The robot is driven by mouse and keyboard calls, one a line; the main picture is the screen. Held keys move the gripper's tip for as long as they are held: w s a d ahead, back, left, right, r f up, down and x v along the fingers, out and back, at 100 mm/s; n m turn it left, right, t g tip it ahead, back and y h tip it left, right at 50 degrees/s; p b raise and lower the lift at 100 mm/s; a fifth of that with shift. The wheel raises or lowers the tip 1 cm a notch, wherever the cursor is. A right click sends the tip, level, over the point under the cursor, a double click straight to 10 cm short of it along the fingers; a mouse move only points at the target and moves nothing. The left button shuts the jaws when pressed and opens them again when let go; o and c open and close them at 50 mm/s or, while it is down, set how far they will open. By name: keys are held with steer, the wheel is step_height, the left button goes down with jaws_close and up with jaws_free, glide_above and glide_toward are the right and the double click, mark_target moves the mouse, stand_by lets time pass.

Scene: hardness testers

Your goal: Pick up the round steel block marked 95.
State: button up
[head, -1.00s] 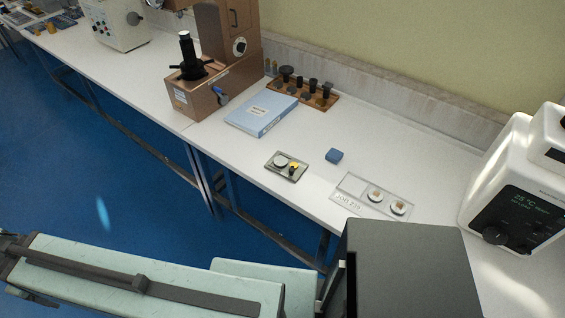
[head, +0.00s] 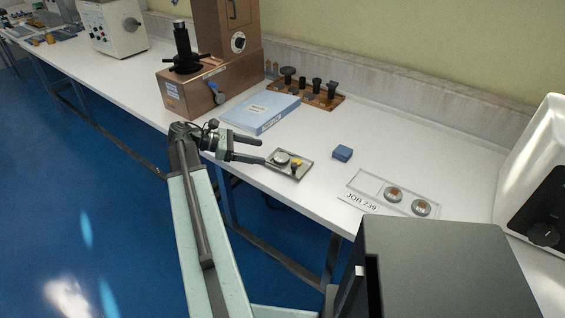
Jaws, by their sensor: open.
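A blue box (head: 342,153) and a clear holder marked JOB 239 (head: 373,187) with two round samples lie to the right. A wooden rack (head: 318,101) is at the back.

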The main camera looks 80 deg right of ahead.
mark_target(280, 158)
steer(key=b+x, duration=0.1)
steer(key=x, duration=0.3)
steer(key=b+x, duration=0.1)
steer(key=x, duration=0.2)
steer(key=shift+a+f+b, duration=0.2)
steer(key=shift+a+b, duration=0.1)
steer(key=shift+b, duration=0.05)
steer(key=shift+s, duration=0.1)
jaws_close()
